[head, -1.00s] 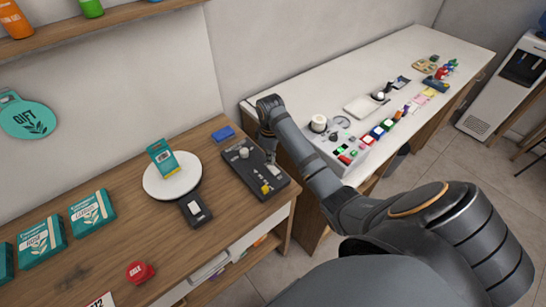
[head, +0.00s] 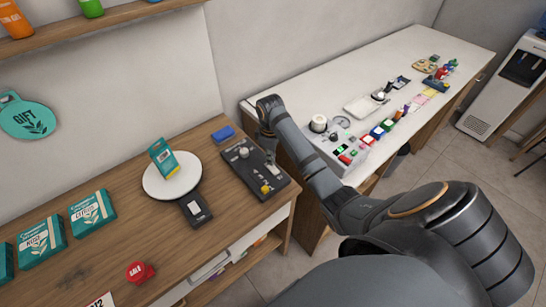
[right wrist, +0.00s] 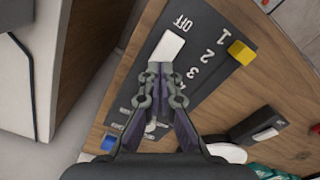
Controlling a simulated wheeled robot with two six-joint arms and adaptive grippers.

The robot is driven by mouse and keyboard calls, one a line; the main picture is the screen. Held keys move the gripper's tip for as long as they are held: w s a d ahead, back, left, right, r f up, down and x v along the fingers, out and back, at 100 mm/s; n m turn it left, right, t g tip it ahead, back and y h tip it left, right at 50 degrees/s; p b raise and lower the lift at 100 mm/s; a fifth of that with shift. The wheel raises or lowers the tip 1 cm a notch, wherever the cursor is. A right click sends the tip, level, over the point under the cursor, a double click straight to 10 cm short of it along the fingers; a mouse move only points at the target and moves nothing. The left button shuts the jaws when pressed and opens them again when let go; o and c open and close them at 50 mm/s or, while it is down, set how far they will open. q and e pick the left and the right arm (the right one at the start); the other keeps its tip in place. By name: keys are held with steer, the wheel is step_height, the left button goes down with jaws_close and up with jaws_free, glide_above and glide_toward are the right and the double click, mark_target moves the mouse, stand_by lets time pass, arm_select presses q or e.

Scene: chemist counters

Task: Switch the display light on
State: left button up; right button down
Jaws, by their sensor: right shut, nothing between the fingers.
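A dark control panel (head: 240,170) lies on the wooden counter near its right end. It bears a pale knob (head: 244,152), a yellow knob (head: 265,189) and a white switch (head: 274,170). In the right wrist view the white switch (right wrist: 168,46) sits beside the word OFF, and the yellow knob (right wrist: 241,52) is by the numbers. My right gripper (head: 271,160) points down over the panel by the switch. In the right wrist view its shut, empty fingertips (right wrist: 160,68) are at the switch's near edge; I cannot tell whether they touch. My left gripper is not in view.
A white round plate (head: 157,184) with a teal box (head: 163,156) and a dark unit (head: 195,208) stand left of the panel. A blue block (head: 223,134) lies behind it. A white counter (head: 290,88) with buttons and small items stands to the right.

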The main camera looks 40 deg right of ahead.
steer(key=shift+f+b, duration=0.3)
steer(key=shift+f, duration=0.8)
stand_by(0.5)
step_height(320, 180, up, 7)
steer(key=p, duration=0.9)
steer(key=shift+r, duration=0.1)
